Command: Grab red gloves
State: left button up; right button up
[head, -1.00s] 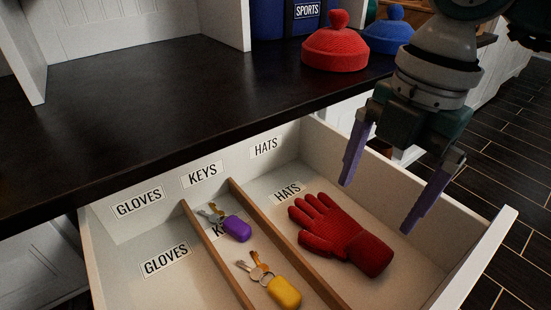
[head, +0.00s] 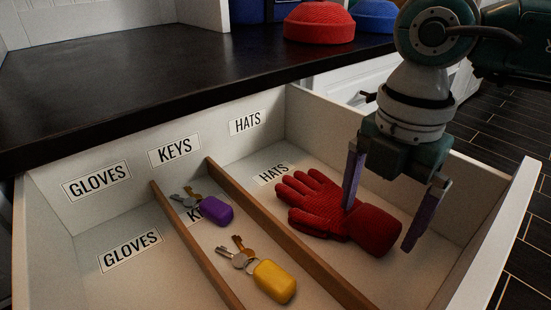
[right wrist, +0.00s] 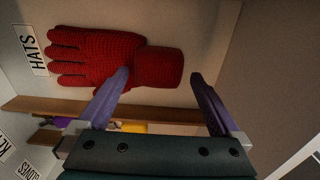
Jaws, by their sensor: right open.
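Red knitted gloves (head: 325,209), showing as one glove shape, lie in the hats compartment of the open drawer, fingers toward the upper left and cuff toward the lower right. They also show in the right wrist view (right wrist: 110,58). My right gripper (head: 379,229) is open over the cuff end, with one purple finger in front of the glove's middle and the other just right of the cuff. In the right wrist view the fingertips (right wrist: 160,75) are on either side of the cuff's near edge. Contact cannot be told. My left gripper is not in view.
The white drawer (head: 484,240) has wooden dividers (head: 275,220). Purple keys (head: 217,210) and yellow keys (head: 273,281) lie in the middle compartment. The gloves compartment (head: 150,285) looks empty. A red hat (head: 319,24) and a blue hat (head: 377,16) sit on the dark counter (head: 150,90).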

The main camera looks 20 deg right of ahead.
jog(key=shift+c, duration=0.7)
grip_shut()
